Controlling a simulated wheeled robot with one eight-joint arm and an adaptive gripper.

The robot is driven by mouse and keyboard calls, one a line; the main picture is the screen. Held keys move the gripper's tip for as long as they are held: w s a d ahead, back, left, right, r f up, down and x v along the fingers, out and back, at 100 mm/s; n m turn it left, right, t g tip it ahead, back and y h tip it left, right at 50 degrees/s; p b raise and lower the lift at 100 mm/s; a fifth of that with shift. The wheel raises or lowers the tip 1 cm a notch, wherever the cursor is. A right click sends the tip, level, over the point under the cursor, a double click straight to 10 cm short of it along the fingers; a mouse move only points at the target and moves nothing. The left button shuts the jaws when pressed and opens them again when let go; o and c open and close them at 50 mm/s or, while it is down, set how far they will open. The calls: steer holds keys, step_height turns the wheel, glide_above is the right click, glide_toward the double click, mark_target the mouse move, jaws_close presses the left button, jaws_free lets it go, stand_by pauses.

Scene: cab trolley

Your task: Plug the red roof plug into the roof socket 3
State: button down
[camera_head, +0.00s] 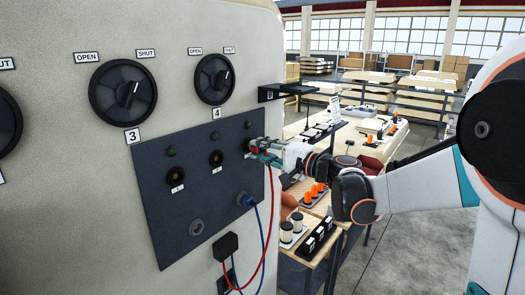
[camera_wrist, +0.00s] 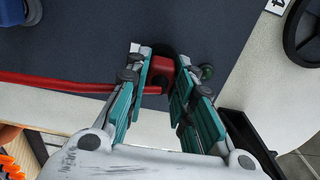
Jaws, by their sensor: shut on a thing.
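The red roof plug (camera_wrist: 160,70) is between the fingers of my gripper (camera_wrist: 163,85), which is shut on it. Its red cable (camera_wrist: 60,83) runs left in the wrist view and hangs from my gripper (camera_head: 262,152) in the head view. The plug's front is at a black round socket (camera_wrist: 165,49) on the dark panel (camera_wrist: 110,35), the rightmost of the upper row in the head view. This socket's number cannot be read. How deep the plug sits is hidden. A green lamp (camera_wrist: 207,72) is beside it.
Two empty upper sockets (camera_head: 177,174) (camera_head: 216,159) are to the left. Below are a grey socket (camera_head: 196,227) and a blue plug (camera_head: 245,200) with a blue cable. The red cable reaches a black box (camera_head: 227,246). A black bracket (camera_head: 286,91) juts out above my gripper. A laden workbench (camera_head: 337,134) stands right.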

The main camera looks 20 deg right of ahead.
steer(key=shift+w+a, duration=0.3)
steer(key=shift+w, duration=0.1)
steer(key=c, duration=1.3)
jaws_free()
steer(key=v, duration=1.2)
steer(key=o, duration=1.3)
